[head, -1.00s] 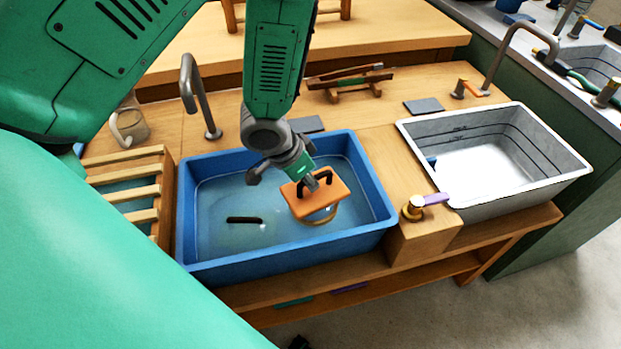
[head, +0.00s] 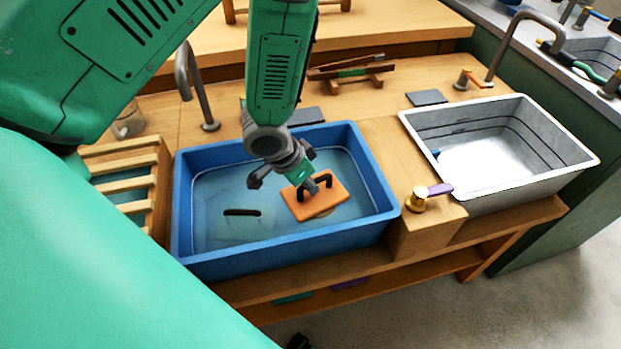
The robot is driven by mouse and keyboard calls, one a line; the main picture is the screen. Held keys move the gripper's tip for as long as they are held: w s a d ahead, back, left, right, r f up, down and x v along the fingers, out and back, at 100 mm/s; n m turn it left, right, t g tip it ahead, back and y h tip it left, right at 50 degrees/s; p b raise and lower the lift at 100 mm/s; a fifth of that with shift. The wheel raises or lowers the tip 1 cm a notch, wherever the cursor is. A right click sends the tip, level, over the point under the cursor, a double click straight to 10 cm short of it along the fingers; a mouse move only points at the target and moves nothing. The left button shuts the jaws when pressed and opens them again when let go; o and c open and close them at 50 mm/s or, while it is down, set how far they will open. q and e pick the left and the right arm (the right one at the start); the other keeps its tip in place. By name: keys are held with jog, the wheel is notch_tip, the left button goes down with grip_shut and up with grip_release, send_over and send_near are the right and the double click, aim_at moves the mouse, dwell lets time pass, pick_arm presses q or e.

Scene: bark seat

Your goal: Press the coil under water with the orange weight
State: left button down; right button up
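The orange weight (head: 314,207) is a flat slab with a black handle, in the right half of the blue basin (head: 183,217), which holds water. My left gripper (head: 317,186) is at the weight's handle from above and looks shut on it. The coil (head: 324,213) shows only as a thin tan edge below the weight's front; the weight hides the rest. A second black handle (head: 242,212) on a pale, see-through plate lies in the basin's left half. My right gripper is not in view.
A grey basin (head: 590,163) stands at the right, with a brass tap with a purple lever (head: 428,195) between the basins. A slatted wooden rack (head: 125,185) and a curved spout (head: 207,95) are near the blue basin. A wooden stand (head: 350,75) sits behind.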

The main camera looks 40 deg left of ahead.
aim_at(307, 198)
pick_arm(q)
jog(key=shift+f+b, duration=1.7)
jog(key=shift+f, duration=1.2)
jog(key=c, duration=1.2)
grip_release()
jog(key=shift+s+d, duration=0.1)
jog(key=shift+o, duration=0.2)
jog(key=shift+r, duration=0.1)
notch_tip(307, 198, up, 17)
jog(key=p, duration=1.6)
jog(key=shift+p, duration=0.3)
